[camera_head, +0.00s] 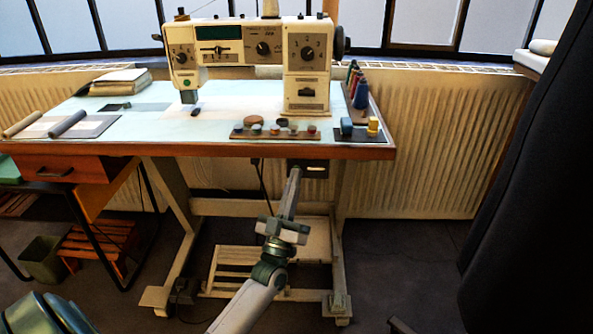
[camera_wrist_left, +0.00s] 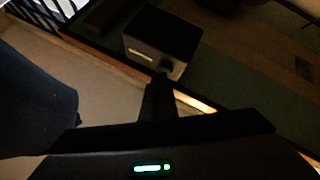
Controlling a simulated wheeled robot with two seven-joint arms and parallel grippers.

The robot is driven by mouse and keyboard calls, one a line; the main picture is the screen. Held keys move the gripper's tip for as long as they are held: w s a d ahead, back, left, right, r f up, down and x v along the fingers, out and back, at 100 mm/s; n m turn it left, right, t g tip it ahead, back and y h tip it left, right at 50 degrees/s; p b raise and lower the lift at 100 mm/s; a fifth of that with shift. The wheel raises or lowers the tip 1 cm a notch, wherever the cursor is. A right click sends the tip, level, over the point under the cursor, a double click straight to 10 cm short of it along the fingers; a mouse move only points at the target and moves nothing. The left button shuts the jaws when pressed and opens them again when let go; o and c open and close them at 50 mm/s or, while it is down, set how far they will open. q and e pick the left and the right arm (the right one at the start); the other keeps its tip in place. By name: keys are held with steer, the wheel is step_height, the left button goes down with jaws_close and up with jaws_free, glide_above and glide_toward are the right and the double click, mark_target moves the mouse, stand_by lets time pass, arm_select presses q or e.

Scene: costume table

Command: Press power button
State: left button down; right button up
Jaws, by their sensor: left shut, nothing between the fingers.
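A small dark switch box (camera_head: 308,168) hangs under the front edge of the sewing table, right of its middle. The left wrist view shows this box (camera_wrist_left: 162,40) with a black top, a grey front, a pale label and a dark round part that looks like the power button (camera_wrist_left: 167,66). My left gripper (camera_head: 294,172) points up at the box from below, its fingers together and empty. In the left wrist view, the fingertips (camera_wrist_left: 160,80) are right at the lower edge of the box front. I cannot tell whether they touch it. My right gripper is not in view.
The sewing table (camera_head: 225,150) carries a cream sewing machine (camera_head: 265,50), a button tray (camera_head: 275,134) and thread spools (camera_head: 357,85). A dark hanging cloth (camera_head: 535,190) fills the right side.

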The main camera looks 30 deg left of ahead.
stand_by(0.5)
arm_select(q)
steer(key=shift+s+d+p, duration=0.4)
steer(key=shift+s+p, duration=0.1)
steer(key=shift+s, duration=0.2)
steer(key=shift+s, duration=0.1)
steer(key=s+d+p, duration=0.2)
steer(key=s, duration=0.1)
steer(key=s+d+p, duration=0.1)
steer(key=s, duration=0.1)
steer(key=shift+d, duration=0.1)
stand_by(0.3)
